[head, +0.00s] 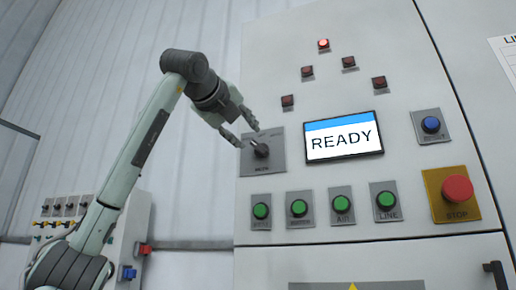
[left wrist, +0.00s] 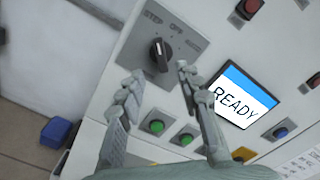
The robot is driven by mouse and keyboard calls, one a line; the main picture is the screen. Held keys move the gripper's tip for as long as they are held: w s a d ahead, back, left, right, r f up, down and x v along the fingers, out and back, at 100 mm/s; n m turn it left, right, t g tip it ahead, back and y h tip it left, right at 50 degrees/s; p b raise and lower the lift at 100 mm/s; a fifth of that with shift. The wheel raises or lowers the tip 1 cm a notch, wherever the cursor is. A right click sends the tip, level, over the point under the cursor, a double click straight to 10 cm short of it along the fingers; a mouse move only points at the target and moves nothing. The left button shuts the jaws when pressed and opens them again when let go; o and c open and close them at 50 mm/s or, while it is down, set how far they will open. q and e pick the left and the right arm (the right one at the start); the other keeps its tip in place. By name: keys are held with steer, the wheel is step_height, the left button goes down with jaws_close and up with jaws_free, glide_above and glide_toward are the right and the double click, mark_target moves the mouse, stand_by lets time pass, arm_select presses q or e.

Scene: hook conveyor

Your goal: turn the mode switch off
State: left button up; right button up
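The mode switch is a dark rotary knob (head: 262,150) on a grey square plate on the control panel. In the left wrist view the knob (left wrist: 160,54) has a white mark that points roughly up, toward the STEP side. The label OFF (left wrist: 177,26) is printed to the right of STEP, and a third label farther right is too blurred to read. My left gripper (head: 247,135) is open, with its fingertips close to the knob's upper left in the head view. In the left wrist view its two fingers (left wrist: 159,74) are spread below the knob, with nothing between them. Contact cannot be told.
A READY screen (head: 343,137) is right of the switch. Several green buttons (head: 298,208) are in a row below. A red stop button (head: 457,189) on yellow and a blue button (head: 431,125) are farther right. Red lamps (head: 323,44) are above. A smaller button box (head: 142,215) stands left.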

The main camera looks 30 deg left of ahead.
mark_target(258, 147)
arm_select(q)
steer(key=p+x, duration=0.1)
steer(key=x, duration=0.6)
steer(key=shift+w+d, duration=0.1)
steer(key=shift+w, duration=0.1)
arm_select(e)
step_height(258, 147, down, 4)
steer(key=shift+w+a+r, duration=0.1)
arm_select(q)
steer(key=shift+c, duration=0.2)
jaws_close()
